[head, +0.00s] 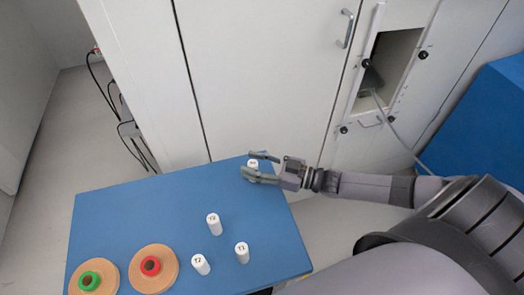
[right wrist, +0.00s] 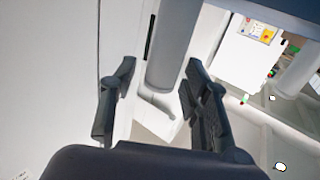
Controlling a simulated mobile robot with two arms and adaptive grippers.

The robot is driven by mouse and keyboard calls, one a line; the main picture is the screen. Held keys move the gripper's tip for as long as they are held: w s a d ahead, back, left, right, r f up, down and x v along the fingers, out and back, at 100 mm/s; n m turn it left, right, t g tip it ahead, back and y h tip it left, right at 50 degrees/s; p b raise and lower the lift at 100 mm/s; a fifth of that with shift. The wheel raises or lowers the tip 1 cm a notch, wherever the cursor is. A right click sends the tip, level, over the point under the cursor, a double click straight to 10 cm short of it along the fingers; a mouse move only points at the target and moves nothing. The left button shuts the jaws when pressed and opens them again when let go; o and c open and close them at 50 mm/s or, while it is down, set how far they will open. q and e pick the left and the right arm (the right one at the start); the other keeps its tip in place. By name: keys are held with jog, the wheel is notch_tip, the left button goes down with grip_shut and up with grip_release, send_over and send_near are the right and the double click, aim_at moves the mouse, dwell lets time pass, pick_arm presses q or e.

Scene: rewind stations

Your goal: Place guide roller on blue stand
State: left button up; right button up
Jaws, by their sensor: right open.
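Several white guide rollers stand upright on the blue table (head: 110,212) in the head view. One roller (head: 252,163) is at the far right corner, one (head: 214,224) near the middle, and two (head: 201,264) (head: 242,252) nearer the front. My right gripper (head: 256,166) is open, its fingers on either side of the far-corner roller and partly covering it. I cannot tell whether they touch it. In the right wrist view, the open fingers (right wrist: 160,105) have a pale cylinder shape between them, which I cannot identify surely. My left gripper is not in view.
Two tan reels, one with a green core (head: 89,281) and one with a red core (head: 150,266), lie at the table's front left. A white cabinet (head: 265,70) stands close behind the table. A blue block (head: 490,125) is at the far right.

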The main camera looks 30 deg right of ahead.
jog(key=b+v, duration=0.1)
jog(key=v, duration=1.1)
